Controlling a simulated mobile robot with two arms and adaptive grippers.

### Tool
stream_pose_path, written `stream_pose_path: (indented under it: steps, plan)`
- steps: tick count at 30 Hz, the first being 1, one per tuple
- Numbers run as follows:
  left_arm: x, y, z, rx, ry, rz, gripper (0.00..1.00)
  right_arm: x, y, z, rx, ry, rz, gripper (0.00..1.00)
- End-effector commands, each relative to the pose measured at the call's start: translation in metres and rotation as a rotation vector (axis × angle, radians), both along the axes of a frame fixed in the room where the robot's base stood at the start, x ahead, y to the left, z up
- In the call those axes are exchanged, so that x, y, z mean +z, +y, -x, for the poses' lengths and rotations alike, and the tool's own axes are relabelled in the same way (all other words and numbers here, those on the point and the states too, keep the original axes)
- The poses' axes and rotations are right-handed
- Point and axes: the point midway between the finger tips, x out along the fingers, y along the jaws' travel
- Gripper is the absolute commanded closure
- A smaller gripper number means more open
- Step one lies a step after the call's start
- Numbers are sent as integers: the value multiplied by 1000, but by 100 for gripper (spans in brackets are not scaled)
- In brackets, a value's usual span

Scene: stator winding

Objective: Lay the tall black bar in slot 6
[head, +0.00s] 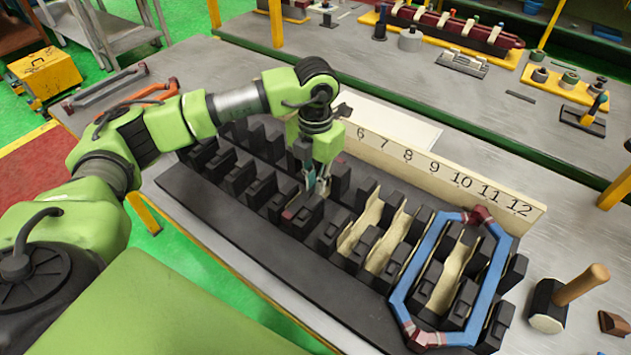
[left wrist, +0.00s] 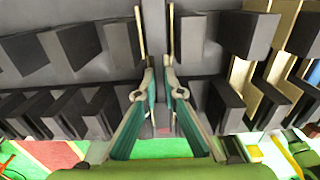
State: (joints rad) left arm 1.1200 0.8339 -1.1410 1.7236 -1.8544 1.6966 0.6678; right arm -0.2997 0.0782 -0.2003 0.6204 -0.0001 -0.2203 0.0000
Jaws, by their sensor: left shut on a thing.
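My left gripper (head: 318,190) points down over the black slotted stator block (head: 290,282), left of and below the printed 6 on the number rail (head: 361,134). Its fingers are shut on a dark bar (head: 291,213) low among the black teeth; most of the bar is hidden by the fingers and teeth. A small reddish end shows. In the left wrist view the gripper (left wrist: 158,75) sits between two rows of teeth, and the reddish spot (left wrist: 163,131) shows between the fingers. Whether the bar lies fully in slot 6 I cannot tell. My right gripper is not in view.
Cream liners (head: 361,222) line several slots to the right. A blue coil (head: 489,290) with reddish-brown ends rings the right-hand slots. A mallet (head: 549,304) stands right of the block. A white sheet (head: 400,124) lies behind the rail. An orange-handled tool (head: 150,98) lies at the left.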

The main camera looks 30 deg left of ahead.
Motion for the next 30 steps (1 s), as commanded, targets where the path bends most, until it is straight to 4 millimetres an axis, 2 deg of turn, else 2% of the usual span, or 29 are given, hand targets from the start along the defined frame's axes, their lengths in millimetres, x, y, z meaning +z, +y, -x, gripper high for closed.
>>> stream_pose_path:
  steps: [30]
  plan:
    - [-8, 0, 0, 0, -1, 0, 100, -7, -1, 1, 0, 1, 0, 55]
